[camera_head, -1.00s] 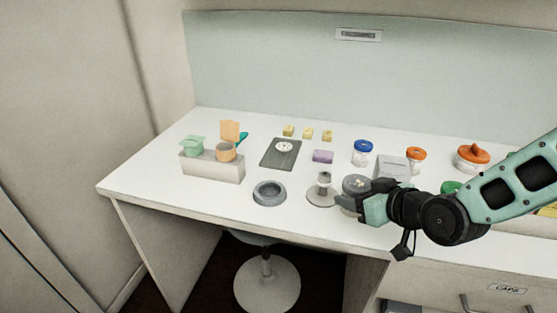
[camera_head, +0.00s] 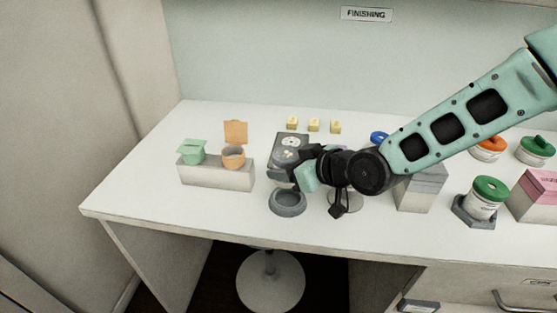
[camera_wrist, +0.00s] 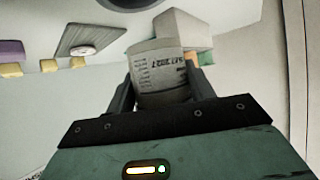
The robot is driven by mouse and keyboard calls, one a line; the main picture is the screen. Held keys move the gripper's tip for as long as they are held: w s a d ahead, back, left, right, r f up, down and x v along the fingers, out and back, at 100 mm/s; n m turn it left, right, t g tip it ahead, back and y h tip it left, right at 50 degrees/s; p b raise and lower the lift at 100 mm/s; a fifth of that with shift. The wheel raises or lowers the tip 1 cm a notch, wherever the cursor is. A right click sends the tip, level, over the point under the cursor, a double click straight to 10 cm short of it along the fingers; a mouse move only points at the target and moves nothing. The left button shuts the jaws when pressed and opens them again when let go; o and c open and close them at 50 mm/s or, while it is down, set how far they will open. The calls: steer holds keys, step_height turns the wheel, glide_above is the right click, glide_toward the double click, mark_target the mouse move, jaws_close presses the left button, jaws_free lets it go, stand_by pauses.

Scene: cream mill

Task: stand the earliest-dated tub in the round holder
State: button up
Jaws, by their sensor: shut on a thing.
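My gripper (camera_head: 292,172) is shut on a pale tub (camera_head: 281,176) with a grey lid, held above the worktop. In the wrist view the tub (camera_wrist: 160,75) sits between the fingers, and its upside-down label seems to read a 2027 date. The round holder (camera_head: 287,208) is a grey ring near the front edge, just below the held tub in the head view; it looks empty. Another tub (camera_head: 482,206) with a green lid stands in an angular grey holder at the right. Orange-lidded (camera_head: 489,148), green-lidded (camera_head: 537,150) and blue-lidded (camera_head: 378,137) tubs stand farther back, the last mostly hidden.
A pale block (camera_head: 216,174) with green and orange cups stands at the left. A dark plate (camera_head: 279,147) and yellow cubes (camera_head: 313,126) lie behind my gripper. A round-based stand (camera_head: 352,205) is partly hidden by my arm. A grey box (camera_head: 420,192) stands right of it.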

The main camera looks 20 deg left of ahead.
steer(key=shift+f+b, duration=0.95)
steer(key=shift+f, duration=0.95)
steer(key=shift+f+b, duration=0.45)
steer(key=shift+b, duration=0.1)
steer(key=shift+d+f+b, duration=0.1)
steer(key=shift+d+b, duration=0.15)
steer(key=shift+b, duration=0.1)
steer(key=shift+f+b, duration=1)
steer(key=shift+b, duration=0.3)
stand_by(1.8)
steer(key=o, duration=1.4)
steer(key=shift+c, duration=0.2)
steer(key=v, duration=1.7)
steer(key=shift+s+d, duration=0.15)
steer(key=shift+d, duration=0.05)
